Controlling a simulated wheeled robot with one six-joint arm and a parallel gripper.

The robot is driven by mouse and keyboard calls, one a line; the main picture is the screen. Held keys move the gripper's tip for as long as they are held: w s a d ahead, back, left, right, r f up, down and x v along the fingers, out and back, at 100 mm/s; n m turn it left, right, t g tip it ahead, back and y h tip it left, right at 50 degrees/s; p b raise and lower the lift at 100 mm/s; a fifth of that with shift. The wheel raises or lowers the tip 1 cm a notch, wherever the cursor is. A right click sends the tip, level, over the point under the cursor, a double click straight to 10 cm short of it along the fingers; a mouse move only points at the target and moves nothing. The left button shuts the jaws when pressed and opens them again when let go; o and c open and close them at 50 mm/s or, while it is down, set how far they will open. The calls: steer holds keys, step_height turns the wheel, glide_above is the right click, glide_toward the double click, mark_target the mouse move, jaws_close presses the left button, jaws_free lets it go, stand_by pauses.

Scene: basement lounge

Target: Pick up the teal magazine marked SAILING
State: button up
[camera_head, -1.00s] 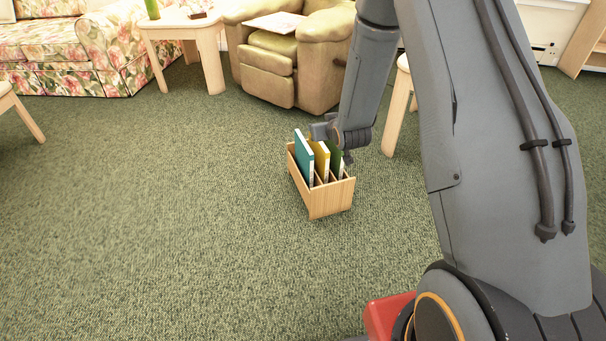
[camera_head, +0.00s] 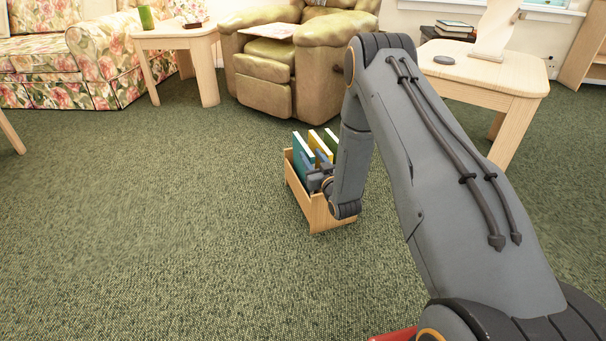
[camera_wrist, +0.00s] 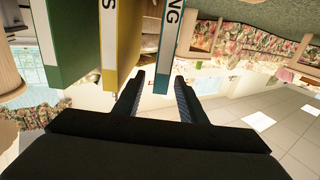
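The teal magazine (camera_head: 301,155) stands upright in the left slot of a wooden magazine holder (camera_head: 312,216) on the carpet. In the wrist view the teal magazine (camera_wrist: 172,35) shows the letters "NG" on its white spine label; the rest of the word is cut off. My gripper (camera_head: 312,178) is at the near end of the holder. In the wrist view my gripper (camera_wrist: 158,85) is open, and the lower end of the teal spine appears between its fingertips. I cannot tell whether the fingers touch it.
A yellow magazine (camera_wrist: 120,40) stands beside the teal one, near one finger, with a green magazine (camera_wrist: 70,40) beyond it. Behind the holder are an armchair (camera_head: 265,90) and a wooden side table (camera_head: 485,75). The carpet left of the holder is clear.

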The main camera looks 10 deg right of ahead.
mark_target(306, 147)
steer(key=shift+w+a+b, duration=0.25)
steer(key=shift+w+b, duration=0.65)
steer(key=shift+w, duration=0.5)
steer(key=shift+w+a+b, duration=0.2)
steer(key=shift+w+b, duration=0.7)
steer(key=shift+w, duration=0.5)
jaws_close()
